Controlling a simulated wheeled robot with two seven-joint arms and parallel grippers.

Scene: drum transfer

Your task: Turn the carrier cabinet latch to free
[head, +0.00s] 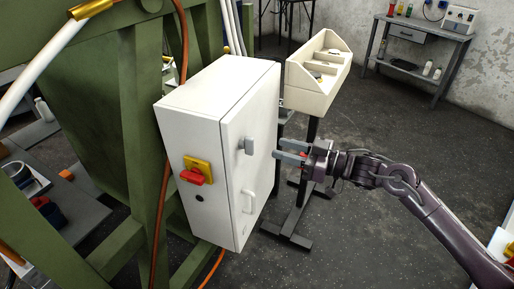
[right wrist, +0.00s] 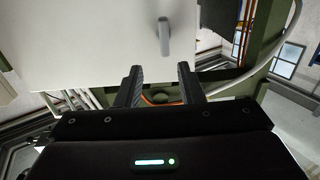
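The white carrier cabinet (head: 215,150) is mounted on a green frame, its door facing right. The grey latch (head: 247,146) sits on the door; it also shows in the right wrist view (right wrist: 164,37) as a narrow upright bar on the white door. My right gripper (head: 276,148) is just right of the door at about latch height, pointing at it. In the right wrist view its two fingers (right wrist: 160,72) are apart with nothing between them, and the latch lies beyond the tips, a gap away. My left gripper is not in view.
A white door handle (head: 247,201) is below the latch. A red-and-yellow switch (head: 197,171) is on the cabinet's side. A cream bin (head: 318,75) on a black stand is behind my right gripper. A grey workbench (head: 425,50) stands at the back right. Floor on the right is clear.

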